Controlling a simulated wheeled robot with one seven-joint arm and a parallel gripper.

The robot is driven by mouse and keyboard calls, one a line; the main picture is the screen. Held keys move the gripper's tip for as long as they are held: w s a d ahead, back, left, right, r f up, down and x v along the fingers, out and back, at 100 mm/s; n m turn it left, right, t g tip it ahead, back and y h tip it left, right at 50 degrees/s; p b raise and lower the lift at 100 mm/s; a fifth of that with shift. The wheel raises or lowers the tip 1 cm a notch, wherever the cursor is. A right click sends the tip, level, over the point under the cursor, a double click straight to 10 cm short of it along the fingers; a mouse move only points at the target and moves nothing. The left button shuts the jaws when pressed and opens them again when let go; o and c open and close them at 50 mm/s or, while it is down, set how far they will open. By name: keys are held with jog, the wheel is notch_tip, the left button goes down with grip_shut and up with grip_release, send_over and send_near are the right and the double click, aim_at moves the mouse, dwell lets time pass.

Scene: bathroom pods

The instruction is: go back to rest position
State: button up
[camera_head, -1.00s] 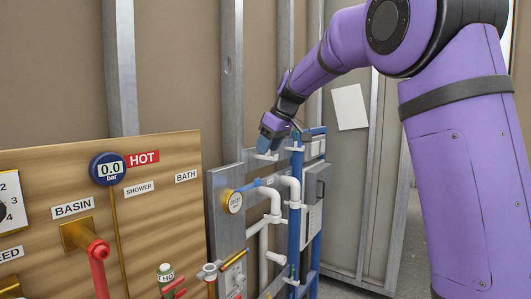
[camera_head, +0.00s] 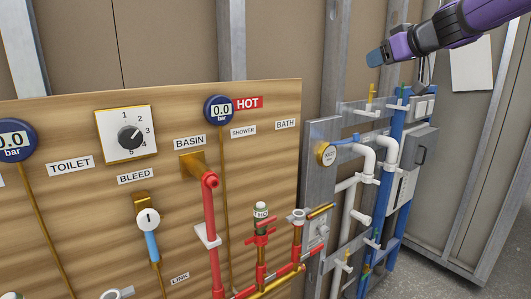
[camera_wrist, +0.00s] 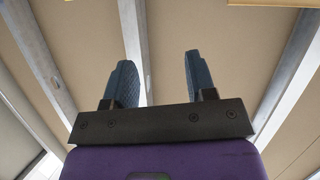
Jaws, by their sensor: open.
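My purple arm reaches in from the upper right of the head view. My gripper (camera_head: 377,57) is at the upper right, raised above the frame of white and blue pipes and apart from it. In the wrist view my gripper (camera_wrist: 158,80) shows two blue-grey fingers standing apart. Nothing is between them, only the brown wall panel and grey metal studs behind.
A wooden panel (camera_head: 60,90) with gauges, a dial (camera_head: 130,138), red pipe (camera_head: 210,225) and labels stands at left. A grey pipe frame (camera_head: 318,160) with white pipes (camera_head: 350,205) and blue pipes (camera_head: 396,150) stands right of it. A white sheet (camera_head: 471,62) hangs on the back wall.

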jog(key=s+d+f+m+t+h, duration=0.1)
jog(key=s+d+m+h, duration=0.3)
jog(key=s, duration=0.4)
jog(key=s+d+f+m+h, duration=0.1)
jog(key=s+d+m+h, duration=0.25)
jog(key=s, duration=0.35)
jog(key=s+a+f+g+y, duration=0.1)
jog(key=s+a+f+g, duration=0.2)
jog(key=s+f, duration=0.5)
jog(key=s+a+f+g, duration=0.3)
jog(key=s+f+g, duration=0.2)
jog(key=s+f, duration=0.4)
jog(key=s+n, duration=0.1)
jog(key=s, duration=0.4)
jog(key=shift+s+f+y, duration=0.15)
jog(key=shift+s+y, duration=0.15)
jog(key=shift+y, duration=0.05)
jog(key=shift+s+a, duration=0.1)
jog(key=shift+a, duration=0.05)
jog(key=shift+c, duration=0.8)
